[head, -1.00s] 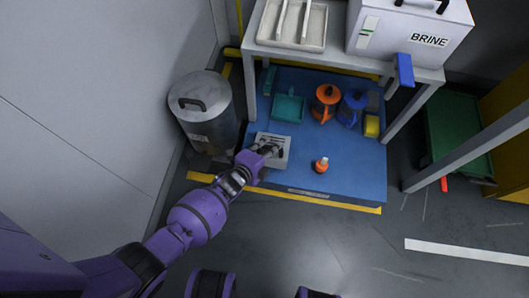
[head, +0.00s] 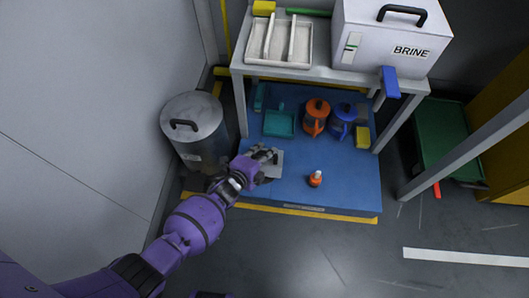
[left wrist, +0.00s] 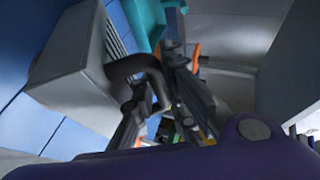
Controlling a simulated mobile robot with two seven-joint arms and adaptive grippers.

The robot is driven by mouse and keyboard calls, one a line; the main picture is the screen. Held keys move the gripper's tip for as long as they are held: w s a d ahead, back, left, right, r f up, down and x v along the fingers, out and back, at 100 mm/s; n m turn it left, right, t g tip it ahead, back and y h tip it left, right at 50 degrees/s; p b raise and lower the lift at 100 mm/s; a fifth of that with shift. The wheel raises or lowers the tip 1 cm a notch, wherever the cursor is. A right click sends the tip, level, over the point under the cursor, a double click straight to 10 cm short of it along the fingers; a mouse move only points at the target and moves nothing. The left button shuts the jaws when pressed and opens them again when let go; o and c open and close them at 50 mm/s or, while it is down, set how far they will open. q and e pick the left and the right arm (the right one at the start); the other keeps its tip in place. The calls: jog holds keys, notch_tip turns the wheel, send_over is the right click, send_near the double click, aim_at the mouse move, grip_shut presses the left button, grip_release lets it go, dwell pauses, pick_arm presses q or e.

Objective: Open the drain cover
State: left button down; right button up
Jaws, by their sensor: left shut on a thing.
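The drain cover (head: 273,170) is a light grey square piece on the blue floor area, partly hidden by my left gripper in the head view. In the left wrist view a grey block with a slotted side (left wrist: 75,60), which looks like the cover's housing, stands at the left. A dark curved handle (left wrist: 140,66) lies between the fingers. My left gripper (head: 264,155) is shut on this handle. I cannot tell whether the cover is flat or tilted. My right gripper is not in view.
A lidded grey bin (head: 195,135) stands left of the arm. A small orange bottle (head: 315,179) is right of the cover. Orange (head: 315,118) and blue (head: 341,122) jugs and a teal dustpan (head: 279,124) stand behind, under a table (head: 300,72) holding a brine box (head: 385,45).

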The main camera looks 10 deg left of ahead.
pick_arm(q)
jog(key=c, duration=2.1)
grip_release()
jog(key=shift+s+a+r, duration=0.2)
jog(key=shift+s+a, duration=0.1)
jog(key=shift+s, duration=0.25)
jog(key=v, duration=1)
jog(key=shift+s+r, duration=0.25)
jog(key=shift+s, duration=0.05)
jog(key=shift+o, duration=0.6)
